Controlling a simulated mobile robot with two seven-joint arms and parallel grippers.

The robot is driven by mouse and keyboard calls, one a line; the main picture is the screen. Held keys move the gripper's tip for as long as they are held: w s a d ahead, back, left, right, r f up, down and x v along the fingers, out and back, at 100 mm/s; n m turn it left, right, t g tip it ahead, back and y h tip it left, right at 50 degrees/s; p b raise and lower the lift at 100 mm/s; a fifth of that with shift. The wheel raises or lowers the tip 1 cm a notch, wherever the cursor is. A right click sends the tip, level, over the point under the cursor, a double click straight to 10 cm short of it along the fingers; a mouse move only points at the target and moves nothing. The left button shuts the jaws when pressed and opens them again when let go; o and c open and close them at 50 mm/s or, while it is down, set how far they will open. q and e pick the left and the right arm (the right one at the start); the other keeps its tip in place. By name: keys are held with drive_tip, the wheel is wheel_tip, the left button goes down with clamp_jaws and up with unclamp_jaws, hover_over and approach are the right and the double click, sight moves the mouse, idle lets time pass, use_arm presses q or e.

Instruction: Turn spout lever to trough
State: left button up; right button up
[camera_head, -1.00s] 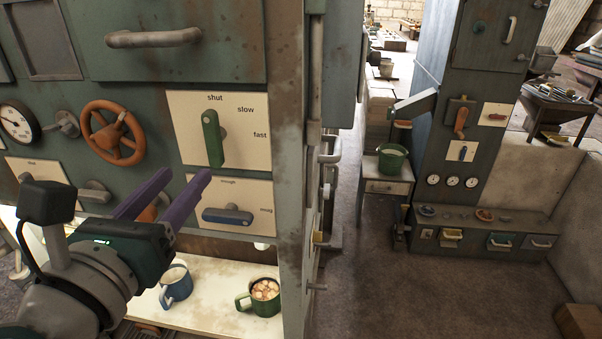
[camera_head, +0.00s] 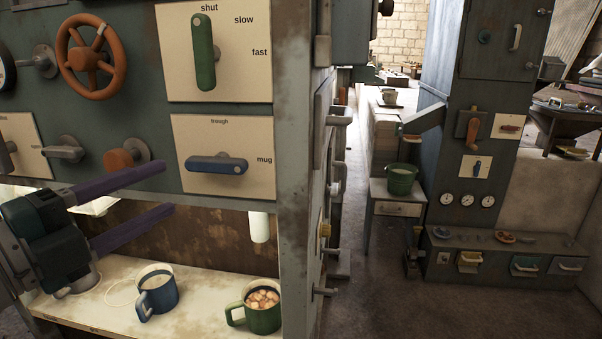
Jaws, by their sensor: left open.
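The spout lever (camera_head: 217,164) is a blue handle on a cream plate (camera_head: 258,130). The plate reads "trough" at the top and "mug" at the right. The lever lies level, its round-marked end toward "mug". My left gripper (camera_head: 168,188) has two purple fingers, spread apart and empty. They point right, left of and around the lever's height or lower, and appear apart from it. My right gripper is out of view.
A green lever (camera_head: 205,55) sits above, at "shut". An orange handwheel (camera_head: 90,57) and an orange knob (camera_head: 125,158) are to the left. A blue mug (camera_head: 157,292) and a filled green mug (camera_head: 262,312) stand on the shelf (camera_head: 205,312) below.

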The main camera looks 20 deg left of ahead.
sight(211, 167)
use_arm(q)
drive_tip(key=w, duration=0.2)
drive_tip(key=w+d, duration=0.1)
drive_tip(key=w, duration=0.5)
drive_tip(key=shift+w+d, duration=0.1)
drive_tip(key=shift+d, duration=0.05)
drive_tip(key=shift+c, duration=0.2)
clamp_jaws()
